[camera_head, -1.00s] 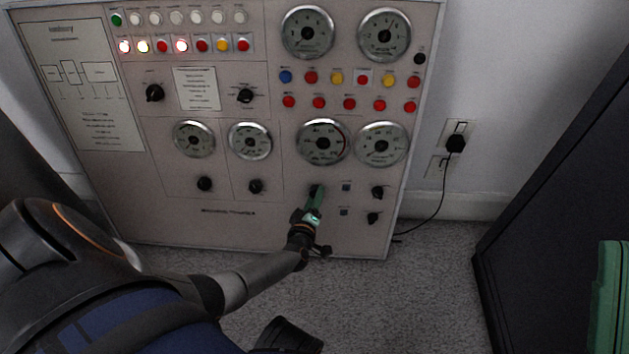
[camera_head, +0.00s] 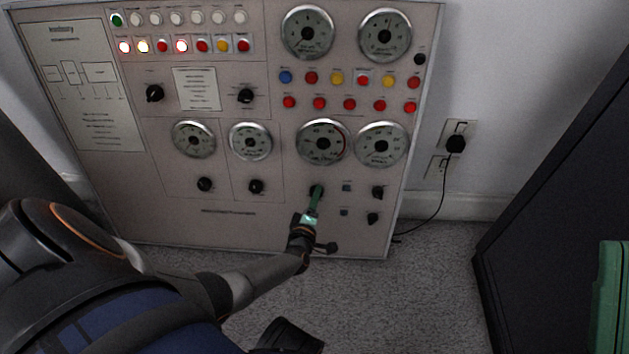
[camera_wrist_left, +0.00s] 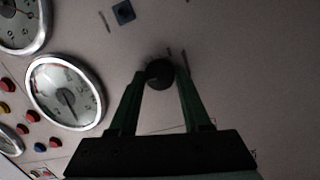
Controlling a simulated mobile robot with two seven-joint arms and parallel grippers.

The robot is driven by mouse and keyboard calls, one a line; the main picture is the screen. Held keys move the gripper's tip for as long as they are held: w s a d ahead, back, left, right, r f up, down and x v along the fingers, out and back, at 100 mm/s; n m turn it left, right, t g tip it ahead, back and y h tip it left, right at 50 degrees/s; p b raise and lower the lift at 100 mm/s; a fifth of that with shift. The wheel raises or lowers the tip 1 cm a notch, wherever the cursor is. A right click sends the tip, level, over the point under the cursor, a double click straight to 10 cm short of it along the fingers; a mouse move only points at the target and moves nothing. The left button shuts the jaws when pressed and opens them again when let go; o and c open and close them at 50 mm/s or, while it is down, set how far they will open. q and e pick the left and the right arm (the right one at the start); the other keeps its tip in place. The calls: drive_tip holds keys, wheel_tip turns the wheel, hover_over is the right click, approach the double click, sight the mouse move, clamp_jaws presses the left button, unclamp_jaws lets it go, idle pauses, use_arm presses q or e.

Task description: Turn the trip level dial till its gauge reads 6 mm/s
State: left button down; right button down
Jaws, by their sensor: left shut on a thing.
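The grey control panel (camera_head: 235,225) stands against the wall. A small black dial (camera_head: 316,189) sits low on it, right of the middle, below a round gauge (camera_head: 322,142) with a red arc on its rim. My left gripper (camera_head: 315,197) is shut on this dial, its green fingers on either side. The left wrist view shows the dial (camera_wrist_left: 160,74) between the fingertips (camera_wrist_left: 160,78), and a gauge (camera_wrist_left: 64,92) to its left with a dark needle. The scale is too small to read surely. My right gripper is not in view.
More black knobs (camera_head: 377,192) and small square buttons (camera_head: 346,187) sit just right of the dial. Another gauge (camera_head: 381,144) is close by. A plug (camera_head: 455,144) with a cord is right of the panel. A dark cabinet (camera_head: 560,190) and a green object (camera_head: 612,300) stand at right.

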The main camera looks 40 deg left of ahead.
use_arm(q)
drive_tip(key=shift+n, duration=0.5)
drive_tip(key=shift+c, duration=1.8)
unclamp_jaws()
drive_tip(key=shift+s+d, duration=0.1)
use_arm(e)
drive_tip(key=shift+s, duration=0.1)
